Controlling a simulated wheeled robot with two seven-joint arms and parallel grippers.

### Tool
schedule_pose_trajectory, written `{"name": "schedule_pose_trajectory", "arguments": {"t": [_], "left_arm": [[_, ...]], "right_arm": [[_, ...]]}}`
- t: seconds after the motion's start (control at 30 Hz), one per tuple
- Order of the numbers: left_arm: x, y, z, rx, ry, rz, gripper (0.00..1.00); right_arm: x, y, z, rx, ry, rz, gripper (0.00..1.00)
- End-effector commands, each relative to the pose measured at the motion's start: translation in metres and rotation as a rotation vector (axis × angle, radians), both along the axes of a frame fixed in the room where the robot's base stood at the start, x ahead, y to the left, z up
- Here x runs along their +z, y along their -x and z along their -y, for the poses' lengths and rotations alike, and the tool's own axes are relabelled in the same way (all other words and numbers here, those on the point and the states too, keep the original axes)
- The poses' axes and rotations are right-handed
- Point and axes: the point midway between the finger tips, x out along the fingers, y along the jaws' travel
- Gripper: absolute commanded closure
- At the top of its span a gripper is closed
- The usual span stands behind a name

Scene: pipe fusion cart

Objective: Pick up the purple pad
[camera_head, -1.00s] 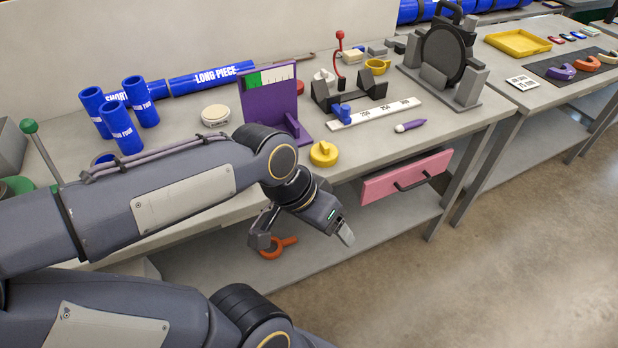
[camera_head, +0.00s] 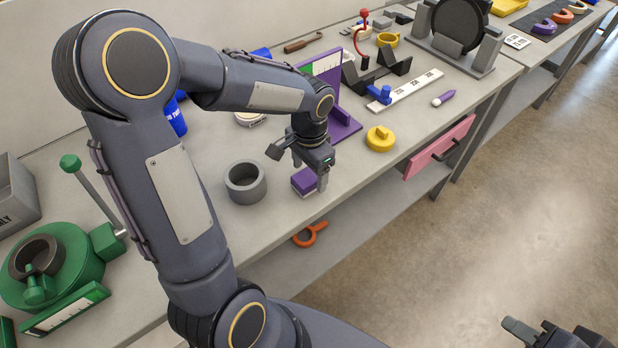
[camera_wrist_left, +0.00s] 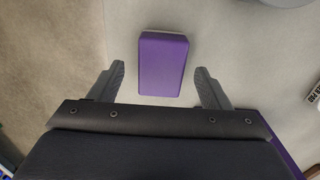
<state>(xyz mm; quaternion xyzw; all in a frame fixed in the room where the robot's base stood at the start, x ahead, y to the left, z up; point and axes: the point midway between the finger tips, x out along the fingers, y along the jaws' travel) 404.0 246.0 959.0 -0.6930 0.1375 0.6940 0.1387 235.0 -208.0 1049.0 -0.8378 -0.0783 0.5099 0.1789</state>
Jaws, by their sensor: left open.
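The purple pad (camera_head: 304,181), a small block with a pale underside, lies on the grey bench near its front edge. In the left wrist view the pad (camera_wrist_left: 163,65) shows whole, upright in the picture between my two fingers. My left gripper (camera_head: 298,171) is over the pad, with its fingers open and apart; they also show in the left wrist view (camera_wrist_left: 160,70), one on each side of the pad. Nothing is held. My right gripper (camera_head: 556,334) is partly in view at the lower right, cut off by the picture edge.
A grey ring (camera_head: 246,182) stands left of the pad. A green fixture (camera_head: 62,266) is at the left. An orange ring tool (camera_head: 309,235) lies below the bench.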

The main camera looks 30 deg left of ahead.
Motion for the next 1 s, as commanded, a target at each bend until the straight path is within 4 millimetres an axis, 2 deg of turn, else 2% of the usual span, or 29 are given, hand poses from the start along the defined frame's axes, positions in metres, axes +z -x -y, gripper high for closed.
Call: {"name": "schedule_pose_trajectory", "arguments": {"t": [0.1, 0.2, 0.43, 0.8, 1.0], "left_arm": [[-0.017, 0.001, -0.001, 0.000, -0.001, -0.004, 0.29], [-0.023, 0.001, -0.001, 0.000, -0.001, -0.002, 0.29], [-0.024, 0.001, -0.001, 0.000, 0.000, 0.001, 0.29], [-0.024, 0.001, -0.001, 0.001, 0.000, 0.001, 0.77], [-0.023, 0.001, -0.001, 0.001, 0.000, 0.001, 0.77]], "right_arm": [[0.002, 0.000, 0.000, 0.000, 0.000, 0.000, 0.64], [0.002, 0.000, 0.000, 0.000, 0.000, 0.000, 0.64], [0.002, 0.000, 0.000, 0.000, 0.000, 0.000, 0.64], [0.002, 0.000, 0.000, 0.000, 0.000, 0.000, 0.64], [0.002, 0.000, 0.000, 0.000, 0.000, 0.000, 0.64]]}}
